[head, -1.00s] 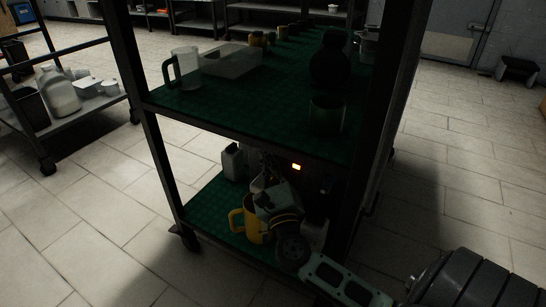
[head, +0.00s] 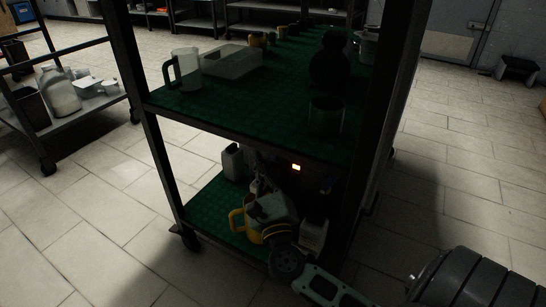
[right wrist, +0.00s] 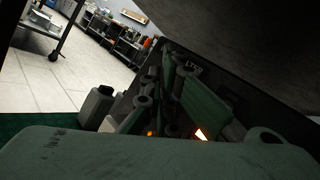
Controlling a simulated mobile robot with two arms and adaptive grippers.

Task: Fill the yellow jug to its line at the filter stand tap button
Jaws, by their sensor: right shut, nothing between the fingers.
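The yellow jug (head: 237,221) stands on the lower green shelf of the dark rack in the head view. My right gripper covers most of it, so its line and contents are hidden. My right gripper (head: 257,187) is shut and empty, reaching into the lower shelf over and just beyond the jug; contact cannot be told. My left gripper is out of view.
A grey canister (head: 232,161) stands left of my gripper, also in the right wrist view (right wrist: 97,107). A pale container (head: 313,236) stands to its right. The upper shelf (head: 225,105) hangs above, with a rack post (head: 163,165) at the left. Tiled floor lies open in front.

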